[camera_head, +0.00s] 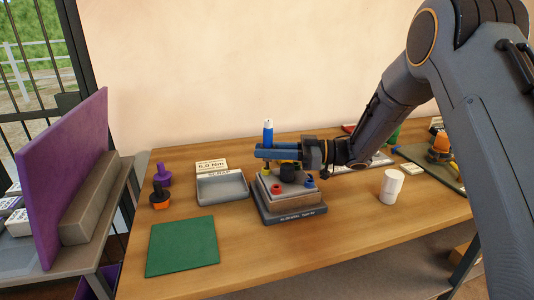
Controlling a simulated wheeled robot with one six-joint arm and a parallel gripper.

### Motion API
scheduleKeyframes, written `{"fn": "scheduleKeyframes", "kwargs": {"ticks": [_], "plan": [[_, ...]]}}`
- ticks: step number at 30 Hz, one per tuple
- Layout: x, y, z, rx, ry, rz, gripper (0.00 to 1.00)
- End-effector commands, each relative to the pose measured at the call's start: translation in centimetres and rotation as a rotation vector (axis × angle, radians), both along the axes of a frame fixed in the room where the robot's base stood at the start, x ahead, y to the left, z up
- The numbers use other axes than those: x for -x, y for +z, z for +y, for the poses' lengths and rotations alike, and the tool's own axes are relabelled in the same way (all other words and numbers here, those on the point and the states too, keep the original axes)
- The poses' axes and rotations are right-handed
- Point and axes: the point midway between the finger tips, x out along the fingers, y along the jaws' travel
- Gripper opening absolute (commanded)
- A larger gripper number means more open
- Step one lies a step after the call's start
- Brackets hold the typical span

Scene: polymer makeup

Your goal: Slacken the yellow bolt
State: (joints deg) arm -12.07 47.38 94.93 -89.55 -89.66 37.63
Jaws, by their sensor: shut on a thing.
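My gripper (266,150) reaches in from the right, its blue fingers level above the fixture. It is shut on an upright blue tool with a light top (268,130), which sticks up above the fingers. A small yellow piece, likely the yellow bolt (265,173), shows on the grey fixture block (289,201) below the fingers. The tool's lower end is hidden behind the fingers, so I cannot tell whether it touches the bolt. A red bolt (276,188) and a blue bolt (309,181) stand at the block's front, with a black round part (287,172) behind.
A grey scrap tray (222,197) with a torque card (211,166) behind it stands left of the fixture. Purple (162,176) and orange-black (159,198) tools stand farther left. A green mat (182,246) lies front left; a white cup (391,187) stands right.

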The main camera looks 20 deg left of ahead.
Motion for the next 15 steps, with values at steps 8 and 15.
{"fn": "scheduleKeyframes", "kwargs": {"ticks": [8,15], "plan": [[-0.05,-0.08,0.0,0.0,0.061,0.0,0.0],[-0.02,0.01,-0.02,0.0,0.067,0.001,0.0]]}}
